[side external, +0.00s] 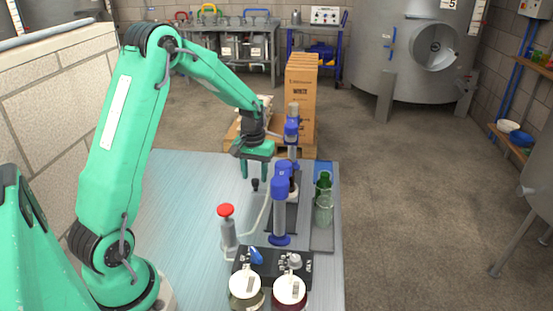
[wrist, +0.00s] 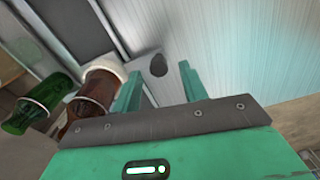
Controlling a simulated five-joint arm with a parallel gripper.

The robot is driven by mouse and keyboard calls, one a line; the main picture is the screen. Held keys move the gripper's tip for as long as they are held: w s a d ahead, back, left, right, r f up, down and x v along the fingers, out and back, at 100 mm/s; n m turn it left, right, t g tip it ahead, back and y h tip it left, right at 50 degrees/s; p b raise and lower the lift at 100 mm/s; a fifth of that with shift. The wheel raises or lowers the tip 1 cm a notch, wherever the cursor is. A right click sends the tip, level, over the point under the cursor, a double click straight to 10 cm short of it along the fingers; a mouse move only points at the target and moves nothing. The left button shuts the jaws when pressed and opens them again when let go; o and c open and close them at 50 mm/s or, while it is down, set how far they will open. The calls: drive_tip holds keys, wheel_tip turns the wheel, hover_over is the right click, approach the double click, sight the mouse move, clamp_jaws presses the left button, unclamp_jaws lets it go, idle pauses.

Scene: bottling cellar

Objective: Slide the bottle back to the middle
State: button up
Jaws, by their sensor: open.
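A green glass vessel (wrist: 38,104) is farther left. In the side view a green bottle (side external: 324,182) stands at the bench's right edge, behind a clear glass. The brown vessel is mostly hidden there behind the blue-capped posts. Which bottle the task means is unclear.
A small dark knob (side external: 255,185) is below my gripper. Blue-capped posts (side external: 282,205) stand right of it. A red-topped grey cylinder (side external: 227,225) and two white-lidded jars (side external: 290,288) are nearer. Cardboard cartons (side external: 300,90) stand behind. The bench's left part (side external: 185,200) is clear.

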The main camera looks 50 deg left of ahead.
drive_tip(key=shift+r, duration=3.2)
drive_tip(key=shift+s+d+r, duration=0.1)
drive_tip(key=shift+d+r, duration=0.05)
drive_tip(key=shift+r, duration=0.05)
drive_tip(key=s+d+r+m+t, duration=0.3)
drive_tip(key=s+d+r, duration=0.5)
drive_tip(key=d+r, duration=0.2)
drive_tip(key=s+d+r+m+t, duration=0.1)
drive_tip(key=s+d+m, duration=0.1)
drive_tip(key=s, duration=0.4)
drive_tip(key=s+d+r+m+t, duration=0.1)
drive_tip(key=s+d+m, duration=0.1)
drive_tip(key=s+d, duration=0.2)
drive_tip(key=shift+s+d+t, duration=0.3)
drive_tip(key=shift+s+d, duration=0.1)
drive_tip(key=shift+s, duration=0.55)
